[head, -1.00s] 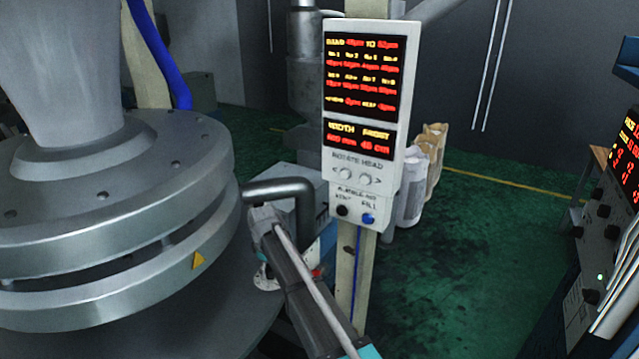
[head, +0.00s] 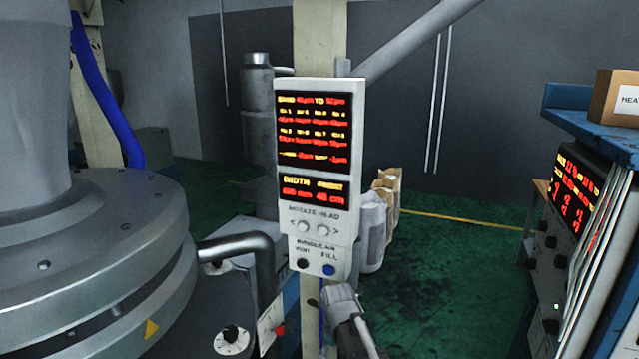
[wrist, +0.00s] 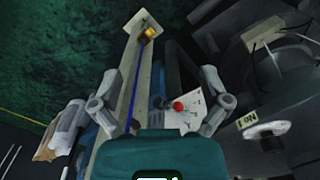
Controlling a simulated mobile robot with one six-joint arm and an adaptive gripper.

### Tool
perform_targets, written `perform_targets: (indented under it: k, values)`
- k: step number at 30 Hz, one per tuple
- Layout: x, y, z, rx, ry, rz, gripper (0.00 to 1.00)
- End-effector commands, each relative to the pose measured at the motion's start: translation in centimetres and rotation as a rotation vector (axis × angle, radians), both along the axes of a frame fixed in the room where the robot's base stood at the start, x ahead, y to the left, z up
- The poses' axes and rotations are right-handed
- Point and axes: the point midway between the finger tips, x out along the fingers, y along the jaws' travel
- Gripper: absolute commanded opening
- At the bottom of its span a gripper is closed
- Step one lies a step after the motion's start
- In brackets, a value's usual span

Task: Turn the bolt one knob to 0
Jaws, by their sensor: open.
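A white round dial with a black knob (head: 231,338) sits low on the machine's base in the head view. In the wrist view a pale dial (wrist: 266,131) beside a "No 1" label (wrist: 248,121) shows at the right edge; it looks like the bolt one knob. Its setting is too small to read. My gripper (wrist: 160,92) is open and empty, its two fingers spread wide, with the dial outside them to the right.
A control panel with red readouts (head: 313,150) stands on a post. A bent grey pipe (head: 240,245) runs above the dial. Another panel (head: 575,215) is at the right.

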Motion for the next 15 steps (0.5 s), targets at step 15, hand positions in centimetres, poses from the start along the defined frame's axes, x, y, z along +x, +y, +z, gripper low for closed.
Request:
perform_targets:
  k: [15]
  values:
    - [-9.2, -12.0, 0.0, 0.008, 0.008, -0.478, 0.96]
